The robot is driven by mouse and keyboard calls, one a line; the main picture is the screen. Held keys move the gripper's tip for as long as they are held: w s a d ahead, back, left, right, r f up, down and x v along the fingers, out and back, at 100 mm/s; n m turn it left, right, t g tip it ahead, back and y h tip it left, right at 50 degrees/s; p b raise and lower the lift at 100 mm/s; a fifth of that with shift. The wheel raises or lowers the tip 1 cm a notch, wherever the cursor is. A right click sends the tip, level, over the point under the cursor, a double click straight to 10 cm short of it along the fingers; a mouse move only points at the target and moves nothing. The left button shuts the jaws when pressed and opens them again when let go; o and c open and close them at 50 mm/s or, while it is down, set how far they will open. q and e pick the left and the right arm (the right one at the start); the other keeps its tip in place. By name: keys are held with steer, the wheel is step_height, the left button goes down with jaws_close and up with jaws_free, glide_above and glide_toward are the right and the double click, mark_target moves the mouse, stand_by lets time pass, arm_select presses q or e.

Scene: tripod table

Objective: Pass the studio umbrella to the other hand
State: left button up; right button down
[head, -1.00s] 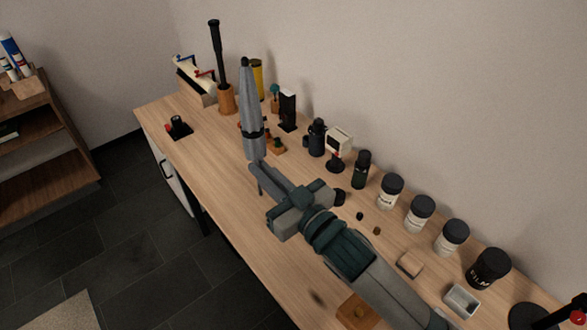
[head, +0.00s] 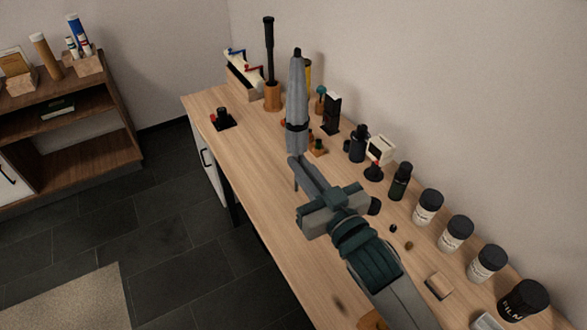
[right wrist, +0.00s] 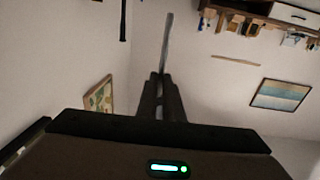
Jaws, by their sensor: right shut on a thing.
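The grey studio umbrella (head: 297,90) is folded and stands nearly upright in the head view, with a dark tip and a dark band low on its canopy. My right gripper (head: 297,163) is shut on it near its lower end, and the umbrella rises above the fingers. A thin piece shows just below the fingers. In the right wrist view my right gripper's fingers (right wrist: 160,82) are close together, with a narrow grey length of the umbrella (right wrist: 167,42) beyond them. My left gripper is in neither view.
The wooden table (head: 250,165) runs along the wall. Several dark-lidded jars (head: 456,234), a dark bottle (head: 399,181) and a black tube in a wooden holder (head: 270,60) line its back. A shelf (head: 95,115) stands at the left; dark floor lies between.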

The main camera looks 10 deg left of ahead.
steer(key=d+r+m+t+h, duration=0.2)
steer(key=d+r+m+h, duration=0.2)
steer(key=d+h, duration=0.2)
steer(key=shift+d+r+t+h, duration=0.3)
steer(key=shift+r, duration=0.05)
